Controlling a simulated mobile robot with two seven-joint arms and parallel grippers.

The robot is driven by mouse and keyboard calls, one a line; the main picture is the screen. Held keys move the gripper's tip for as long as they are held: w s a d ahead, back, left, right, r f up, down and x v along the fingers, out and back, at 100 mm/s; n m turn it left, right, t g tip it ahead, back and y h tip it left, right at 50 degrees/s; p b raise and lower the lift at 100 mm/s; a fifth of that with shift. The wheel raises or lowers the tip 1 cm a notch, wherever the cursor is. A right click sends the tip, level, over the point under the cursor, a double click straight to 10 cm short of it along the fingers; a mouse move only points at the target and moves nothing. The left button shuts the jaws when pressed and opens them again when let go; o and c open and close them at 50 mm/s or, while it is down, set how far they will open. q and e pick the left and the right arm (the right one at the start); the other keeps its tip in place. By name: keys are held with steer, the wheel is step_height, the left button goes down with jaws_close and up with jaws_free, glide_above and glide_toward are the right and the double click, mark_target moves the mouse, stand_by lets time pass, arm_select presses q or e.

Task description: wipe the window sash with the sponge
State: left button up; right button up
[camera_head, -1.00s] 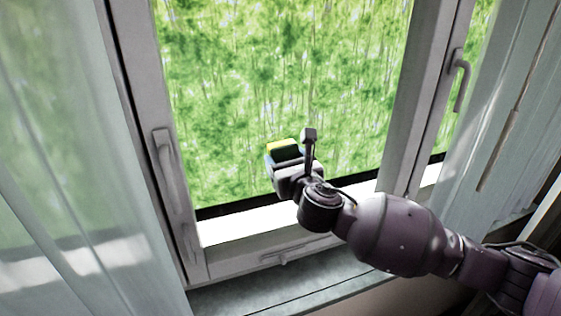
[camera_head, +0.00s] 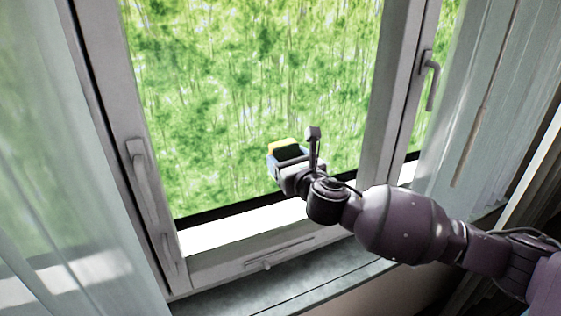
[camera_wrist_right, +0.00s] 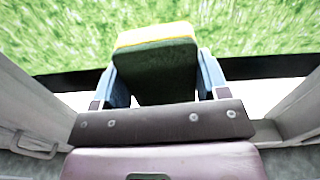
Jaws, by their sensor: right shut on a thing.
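The sponge, yellow with a dark green side, shows in the head view (camera_head: 285,147) and in the right wrist view (camera_wrist_right: 156,62). My right gripper (camera_head: 283,160) is shut on it, with a blue finger on each side of the sponge in the right wrist view (camera_wrist_right: 157,82). The window sash (camera_head: 386,100) has a grey frame around a large pane with green foliage behind. The sponge is in front of the lower middle of the pane. I cannot tell whether it touches the glass. My left gripper is not in view.
A handle (camera_head: 142,170) sticks out on the sash's left side, another handle (camera_head: 432,80) at the right. Sheer curtains hang at the left (camera_head: 40,150) and right (camera_head: 475,100). A grey sill (camera_head: 290,285) runs below the window.

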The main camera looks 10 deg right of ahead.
mark_target(242, 162)
steer(key=shift+w+d, duration=0.2)
steer(key=shift+d, duration=0.5)
steer(key=shift+w+d, duration=0.25)
steer(key=shift+d, duration=0.45)
steer(key=shift+w+d, duration=0.2)
steer(key=shift+d, duration=0.5)
steer(key=shift+a, duration=0.1)
steer(key=shift+s+a, duration=0.7)
steer(key=shift+a, duration=1.5)
steer(key=shift+s+a, duration=0.7)
steer(key=shift+a, duration=1.55)
steer(key=shift+s+a, duration=0.7)
steer(key=shift+a, duration=1.5)
steer(key=shift+s+f, duration=0.1)
steer(key=shift+s, duration=0.25)
steer(key=shift+v, duration=2.6)
steer(key=shift+s+d, duration=0.1)
steer(key=shift+d, duration=0.05)
steer(key=shift+v, duration=1.35)
